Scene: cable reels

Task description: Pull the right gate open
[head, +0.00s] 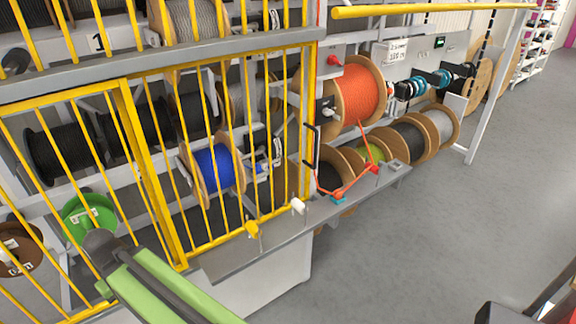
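The right gate (186,165) is a yellow barred panel across the front of the reel rack. It stands in line with the rack, beside the left barred panel (50,105). A black handle (313,148) is at the right gate's right edge. A blue reel (213,170) shows behind its bars. A green and dark grey arm link (150,285), which appears to be mine, crosses the lower left in front of the gates. No gripper fingers show in this view, and nothing of mine is seen touching the handle.
A grey ledge (240,256) runs below the gate, with a white piece (298,206) and a yellow piece (252,230) on it. An orange reel (358,92) and several others stand uncovered to the right. The grey floor (420,220) at right is mostly clear.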

